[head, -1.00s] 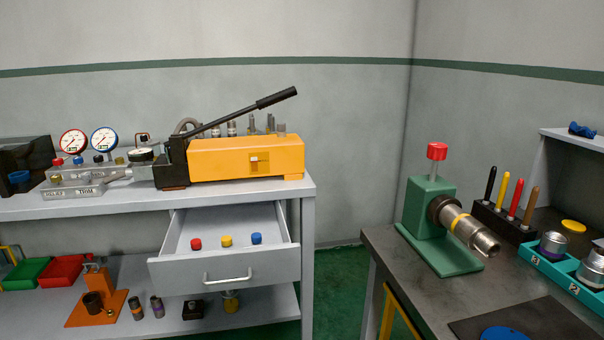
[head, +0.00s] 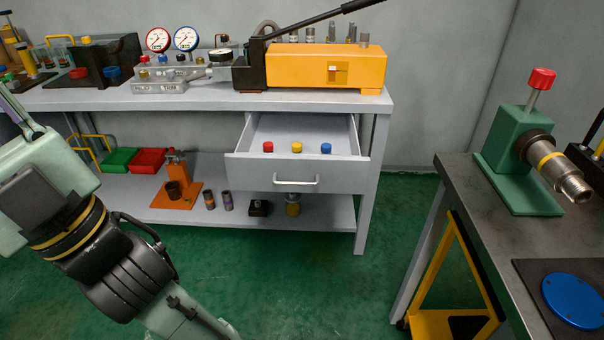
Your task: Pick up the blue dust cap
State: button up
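The blue dust cap (head: 326,148) stands in the open drawer (head: 270,171) of the grey bench, at the right end of a row of three small caps. A yellow cap (head: 297,147) is in the middle and a red cap (head: 268,147) is at the left. Part of my arm shows at the lower left of the head view, apart from the drawer. My gripper is not in view.
The bench top (head: 200,101) carries gauges and a yellow pump with a long black lever. A dark table (head: 470,215) with a green pipe vise (head: 520,140) stands at the right. Green floor (head: 310,275) is clear between them.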

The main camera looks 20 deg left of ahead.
aim_at(326, 147)
jog(key=i+j+z, duration=0.1)
jog(key=j, duration=0.3)
jog(key=i+j+z, duration=0.1)
jog(key=i+j, duration=0.15)
jog(key=j, duration=0.15)
jog(key=i+j+z, duration=0.1)
jog(key=j, duration=0.3)
jog(key=i+j+z, duration=0.1)
jog(key=j, duration=0.3)
jog(key=i+j+z, duration=0.1)
jog(key=j, duration=0.35)
jog(key=i+j+z, duration=0.1)
jog(key=j, duration=0.35)
jog(key=k+j, duration=0.1)
jog(key=j, duration=0.2)
jog(key=k+j+z, duration=0.1)
jog(key=j, duration=0.15)
jog(key=k+j, duration=0.1)
jog(key=j, duration=0.2)
jog(key=i+l, duration=0.3)
jog(key=i, duration=0.15)
jog(key=i+l, duration=0.3)
jog(key=i+l+z, duration=0.05)
jog(key=i, duration=0.05)
